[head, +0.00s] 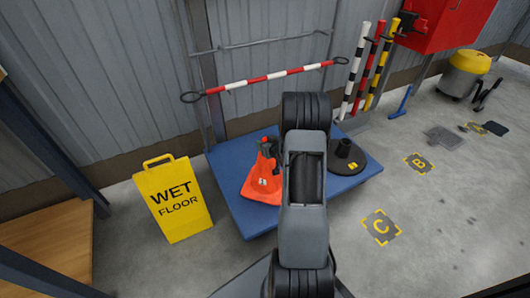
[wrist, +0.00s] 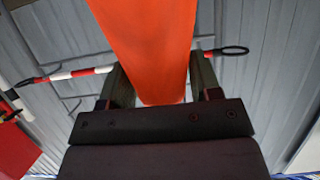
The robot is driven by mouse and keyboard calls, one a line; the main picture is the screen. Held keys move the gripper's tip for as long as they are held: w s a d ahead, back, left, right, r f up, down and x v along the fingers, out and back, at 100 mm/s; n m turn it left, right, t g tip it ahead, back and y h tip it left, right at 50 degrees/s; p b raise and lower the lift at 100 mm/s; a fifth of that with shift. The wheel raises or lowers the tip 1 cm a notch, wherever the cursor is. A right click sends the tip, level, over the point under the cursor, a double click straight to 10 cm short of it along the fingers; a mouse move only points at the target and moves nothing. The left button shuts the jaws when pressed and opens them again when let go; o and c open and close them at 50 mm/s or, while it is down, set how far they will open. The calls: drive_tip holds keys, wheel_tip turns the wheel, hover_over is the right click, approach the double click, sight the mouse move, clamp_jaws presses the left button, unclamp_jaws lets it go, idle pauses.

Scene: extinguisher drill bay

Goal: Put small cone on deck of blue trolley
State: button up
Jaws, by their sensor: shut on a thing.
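The small cone (head: 262,186) is orange and appears over the left-middle part of the blue trolley's deck (head: 232,188) in the head view, leaning a little. I cannot tell whether its base touches the deck. My gripper (head: 268,150) is shut on the cone's upper part. In the wrist view the orange cone (wrist: 150,50) fills the space between the two dark fingers of my gripper (wrist: 160,85). My own arm hides the middle of the deck in the head view.
A black round base with a short post (head: 345,158) occupies the deck's right side. A yellow wet-floor sign (head: 173,198) stands left of the trolley. A red-and-white bar (head: 262,79) hangs behind it. Striped posts (head: 368,68) stand at the back right. Floor around mark C (head: 381,227) is clear.

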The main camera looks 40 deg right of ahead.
sight(266, 165)
drive_tip(key=shift+w+f+b, duration=0.25)
drive_tip(key=shift+f+b, duration=0.15)
drive_tip(key=shift+f, duration=0.35)
drive_tip(key=shift+w+f+b, duration=0.2)
drive_tip(key=shift+f+b, duration=0.15)
drive_tip(key=shift+f, duration=0.45)
drive_tip(key=shift+w+f+b, duration=0.25)
drive_tip(key=shift+f+b, duration=0.15)
drive_tip(key=shift+f, duration=0.35)
drive_tip(key=shift+f, duration=0.15)
drive_tip(key=o, duration=1.5)
drive_tip(key=shift+o, duration=0.2)
